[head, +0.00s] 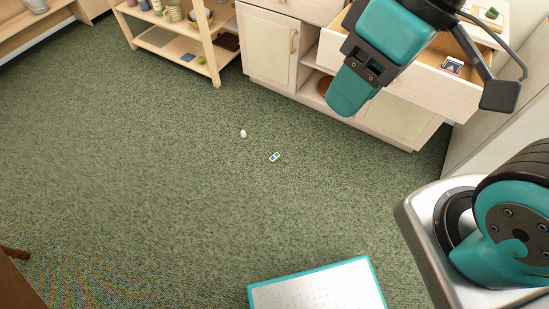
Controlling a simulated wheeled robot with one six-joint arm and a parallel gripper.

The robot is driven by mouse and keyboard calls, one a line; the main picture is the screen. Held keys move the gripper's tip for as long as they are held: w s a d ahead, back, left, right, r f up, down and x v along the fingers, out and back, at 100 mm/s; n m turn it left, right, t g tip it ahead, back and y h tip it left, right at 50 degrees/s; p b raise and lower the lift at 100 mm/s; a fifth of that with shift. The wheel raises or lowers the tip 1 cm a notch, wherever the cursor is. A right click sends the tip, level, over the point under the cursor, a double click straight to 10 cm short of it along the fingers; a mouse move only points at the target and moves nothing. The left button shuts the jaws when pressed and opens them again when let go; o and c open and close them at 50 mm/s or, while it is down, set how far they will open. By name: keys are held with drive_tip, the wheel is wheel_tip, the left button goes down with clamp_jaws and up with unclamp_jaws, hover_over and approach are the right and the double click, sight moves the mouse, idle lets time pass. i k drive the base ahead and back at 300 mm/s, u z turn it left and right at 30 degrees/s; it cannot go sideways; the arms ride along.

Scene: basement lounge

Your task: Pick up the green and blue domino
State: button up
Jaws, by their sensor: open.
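A small white domino with green and blue marks (274,157) lies on the green carpet near the middle of the head view. My gripper (349,94) shows at the upper right, seen from the side, in front of the cabinet. It appears apart from the domino and nothing shows held in it. Its two fingers overlap in this view, so the gap between them is hidden.
A small white object (243,133) lies on the carpet left of the domino. A cabinet (268,50) with an open drawer (400,75) stands behind, beside a wooden shelf (208,45). A teal-edged white board (320,290) lies in front.

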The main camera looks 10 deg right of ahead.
sight(276, 156)
drive_tip(key=u, duration=0.4)
drive_tip(key=i, duration=1.45)
drive_tip(key=u, duration=0.35)
